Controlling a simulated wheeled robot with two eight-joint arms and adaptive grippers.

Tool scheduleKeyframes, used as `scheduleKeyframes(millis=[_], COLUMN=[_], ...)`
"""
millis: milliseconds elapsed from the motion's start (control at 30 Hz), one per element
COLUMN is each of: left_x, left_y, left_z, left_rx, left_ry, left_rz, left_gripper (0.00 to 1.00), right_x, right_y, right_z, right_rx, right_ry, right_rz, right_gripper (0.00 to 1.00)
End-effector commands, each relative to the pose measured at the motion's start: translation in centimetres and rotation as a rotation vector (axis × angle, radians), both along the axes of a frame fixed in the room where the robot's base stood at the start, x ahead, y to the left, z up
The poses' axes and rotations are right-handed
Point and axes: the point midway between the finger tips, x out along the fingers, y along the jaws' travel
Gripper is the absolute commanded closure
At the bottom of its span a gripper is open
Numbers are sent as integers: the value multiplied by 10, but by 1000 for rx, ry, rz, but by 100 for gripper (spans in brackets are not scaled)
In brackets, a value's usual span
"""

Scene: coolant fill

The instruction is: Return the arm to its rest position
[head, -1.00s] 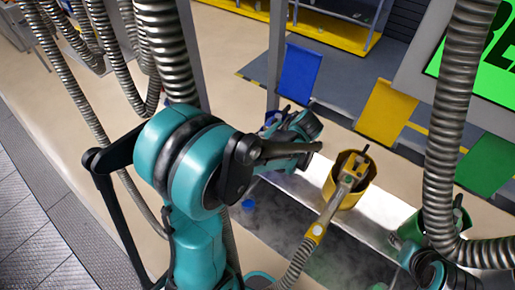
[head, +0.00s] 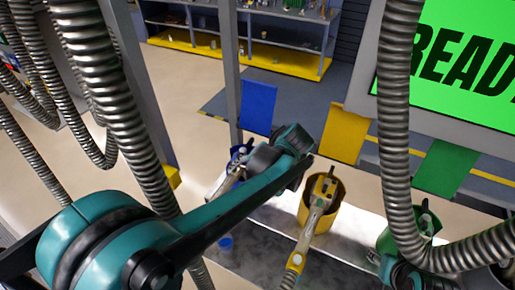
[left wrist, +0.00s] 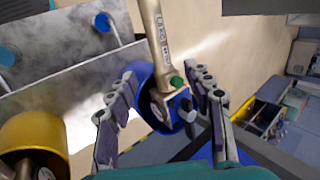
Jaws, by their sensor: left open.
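My left arm comes in from the left in the head view, its teal wrist (head: 295,140) above the blue holder (head: 238,158). The arm mostly hides the gripper there. In the left wrist view my left gripper (left wrist: 161,73) is open, one finger on each side of the blue holder (left wrist: 146,84). A grey nozzle (left wrist: 157,40) with a green knob stands in that holder, between the fingers. No finger visibly grips it. I cannot tell how far above it the fingers are.
A yellow holder (head: 334,207) with a nozzle and hose, and a green holder (head: 388,240), stand to the right. Ribbed hoses (head: 395,120) hang at both sides. A screen (head: 460,60) reads "READ", cut off. A grey post (head: 232,70) stands behind the blue holder.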

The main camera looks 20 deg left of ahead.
Motion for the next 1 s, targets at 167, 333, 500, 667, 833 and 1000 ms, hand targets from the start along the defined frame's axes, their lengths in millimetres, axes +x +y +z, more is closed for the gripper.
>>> scheduleKeyframes(millis=[167,333,500,667,833,1000], left_x=[-1,-18,-52,-80,-95,-100], left_y=[0,-3,-19,-42,-59,-66], left_z=[-1,-18,-55,-88,-110,-116], left_rx=[-4,-87,-277,-450,-570,-618], left_ry=[-2,-51,-192,-358,-504,-569], left_rz=[-2,-30,-84,-113,-118,-118], left_gripper=[49,49,49,49,49,49], right_x=[0,0,0,0,0,0], right_y=[0,0,0,0,0,0], right_z=[-1,-19,-53,-82,-100,-106], right_rx=[0,0,0,0,0,0], right_ry=[0,0,0,0,0,0], right_rz=[0,0,0,0,0,0], right_gripper=[57,57,57,57,57,57])
